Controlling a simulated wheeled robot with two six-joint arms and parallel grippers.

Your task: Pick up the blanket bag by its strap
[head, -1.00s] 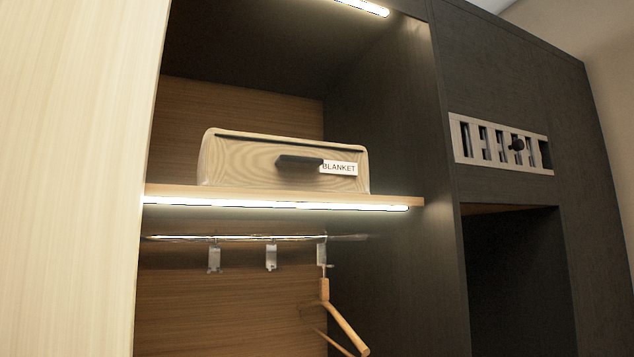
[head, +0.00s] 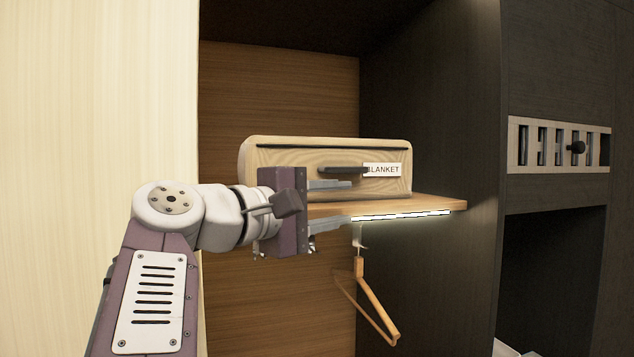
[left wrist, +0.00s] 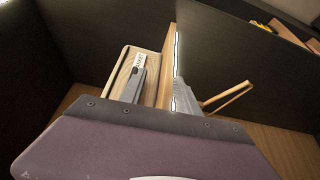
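The blanket bag (head: 275,157) is a light wood-coloured box shape with a "BLANKET" label, resting on the shelf. Its dark strap (head: 343,169) runs across the front, left of the label. My left gripper (head: 347,201) is in front of the bag, open and empty. One finger is just below the strap, over the bag's lower front; the other is lower, below the shelf level. The left wrist view also shows the bag (left wrist: 119,68) and the spread fingers (left wrist: 161,80), with the shelf edge between them. Whether a finger touches anything cannot be told. My right gripper is out of view.
The wooden shelf (head: 440,204) has a light strip (head: 400,216) under its front edge. A wooden hanger (head: 375,308) hangs below it. A pale panel (head: 90,90) stands at the left, a dark cabinet wall (head: 430,110) at the right.

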